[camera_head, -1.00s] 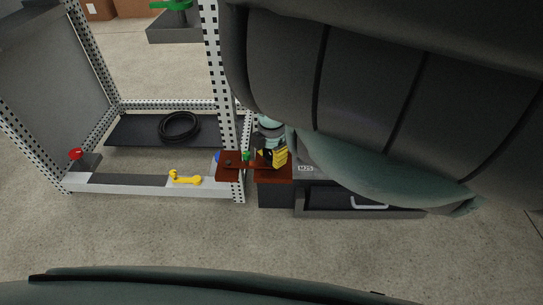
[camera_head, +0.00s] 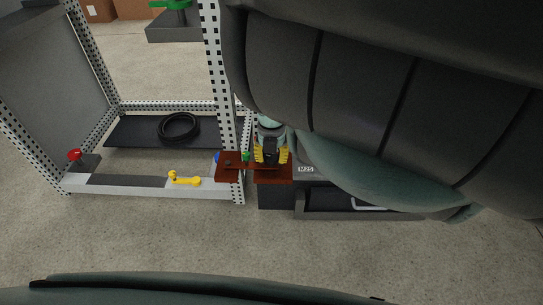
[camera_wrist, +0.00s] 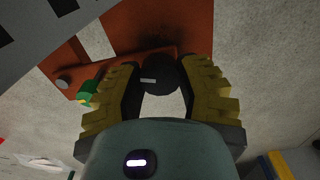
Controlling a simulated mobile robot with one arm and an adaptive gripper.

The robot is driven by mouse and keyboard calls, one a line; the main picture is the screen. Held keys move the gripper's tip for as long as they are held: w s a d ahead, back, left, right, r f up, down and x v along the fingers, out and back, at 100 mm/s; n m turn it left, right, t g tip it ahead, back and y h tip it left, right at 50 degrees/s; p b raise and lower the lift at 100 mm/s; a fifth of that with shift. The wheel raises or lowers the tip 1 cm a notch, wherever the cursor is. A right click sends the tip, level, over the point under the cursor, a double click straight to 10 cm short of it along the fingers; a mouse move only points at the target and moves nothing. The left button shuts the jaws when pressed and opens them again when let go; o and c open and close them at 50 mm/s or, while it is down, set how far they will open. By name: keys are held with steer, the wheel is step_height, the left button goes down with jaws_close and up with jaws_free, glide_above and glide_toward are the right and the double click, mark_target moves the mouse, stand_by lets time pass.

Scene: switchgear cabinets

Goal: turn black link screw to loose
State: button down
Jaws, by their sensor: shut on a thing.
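The black link screw (camera_wrist: 163,73) is a round dark knob with a pale mark on its face, at the right end of a red-brown link bar (camera_wrist: 112,66) in the wrist view. My gripper (camera_wrist: 162,76) has its yellow-and-black fingers on either side of the knob, shut on it. In the head view my gripper (camera_head: 270,156) is at the red-brown plate (camera_head: 272,175) beside the white post. There the screw is hidden by the fingers. A smaller grey screw head (camera_wrist: 63,83) is at the bar's left end.
A green-and-yellow piece (camera_wrist: 88,93) sits close to the left finger. The perforated white post (camera_head: 226,100) stands just left of my gripper. A grey box marked M25 (camera_head: 306,170) is to the right. A yellow handle (camera_head: 185,179) and black cable coil (camera_head: 179,127) lie left.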

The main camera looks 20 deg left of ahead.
steer(key=shift+n, duration=0.3)
stand_by(0.4)
steer(key=c, duration=0.5)
jaws_free()
